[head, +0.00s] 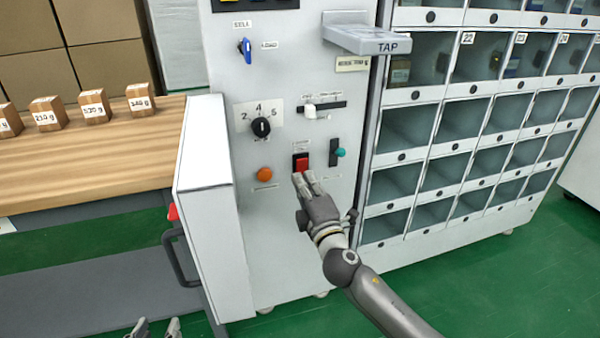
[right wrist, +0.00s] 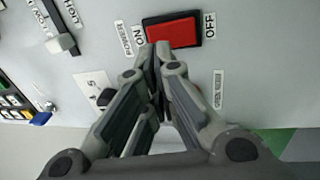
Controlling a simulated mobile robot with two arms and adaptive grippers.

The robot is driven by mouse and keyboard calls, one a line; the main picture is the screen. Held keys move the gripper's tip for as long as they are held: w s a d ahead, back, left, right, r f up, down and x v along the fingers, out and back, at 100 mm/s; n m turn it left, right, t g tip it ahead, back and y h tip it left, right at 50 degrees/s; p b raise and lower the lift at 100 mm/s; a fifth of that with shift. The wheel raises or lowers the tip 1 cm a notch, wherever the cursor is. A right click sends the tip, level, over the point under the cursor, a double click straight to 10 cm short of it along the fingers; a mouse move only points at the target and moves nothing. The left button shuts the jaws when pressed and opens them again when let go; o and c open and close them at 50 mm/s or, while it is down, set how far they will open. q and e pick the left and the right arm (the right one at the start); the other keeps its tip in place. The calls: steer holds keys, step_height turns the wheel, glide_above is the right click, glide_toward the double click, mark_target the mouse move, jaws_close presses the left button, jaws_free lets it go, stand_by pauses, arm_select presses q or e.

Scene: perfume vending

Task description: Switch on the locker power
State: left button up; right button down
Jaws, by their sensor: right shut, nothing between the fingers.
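The red rocker switch (head: 301,162) sits in a black frame on the grey front panel of the locker cabinet (head: 290,240). In the right wrist view the red switch (right wrist: 172,32) has an ON label (right wrist: 140,36) at its left end and an OFF label (right wrist: 210,25) at its right end. My right gripper (head: 303,177) is shut and empty, its fingertips just below the switch. In the right wrist view the fingertips (right wrist: 156,50) overlap the switch's lower edge near the ON end; I cannot tell whether they touch it. My left gripper (head: 156,327) is open at the bottom edge, far from the panel.
Around the switch are an orange button (head: 264,174), a green button (head: 341,152), a black dial (head: 261,127), a white slider (head: 310,112) and a blue knob (head: 246,48). A TAP shelf (head: 365,40) juts out above. An open cabinet door (head: 207,190) stands at left.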

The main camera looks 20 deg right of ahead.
mark_target(297, 164)
arm_select(q)
steer(key=shift+w+d+r+t+h, duration=0.15)
steer(key=shift+w+r+t, duration=0.1)
steer(key=shift+r+t, duration=0.25)
steer(key=shift+w+d+r+t+h, duration=0.15)
steer(key=shift+w+r+t, duration=0.15)
steer(key=shift+r, duration=0.3)
arm_select(e)
steer(key=shift+w+a+r, duration=0.1)
steer(key=shift+w+r, duration=0.05)
steer(key=shift+w, duration=0.75)
steer(key=shift+w+r, duration=0.15)
steer(key=shift+w, duration=0.75)
steer(key=p, duration=0.2)
steer(key=shift+w+r+g+p, duration=0.2)
steer(key=shift+g+p, duration=0.1)
arm_select(q)
steer(key=s+a+f+g+y, duration=0.1)
steer(key=s+a+f+g, duration=0.1)
steer(key=s+f+g, duration=0.2)
step_height(297, 164, down, 3)
steer(key=shift+s+r+g, duration=0.1)
steer(key=shift+s+g, duration=0.1)
steer(key=shift+g, duration=0.2)
arm_select(e)
steer(key=shift+f, duration=0.1)
arm_select(q)
steer(key=shift+s+a, duration=0.1)
steer(key=shift+s, duration=0.05)
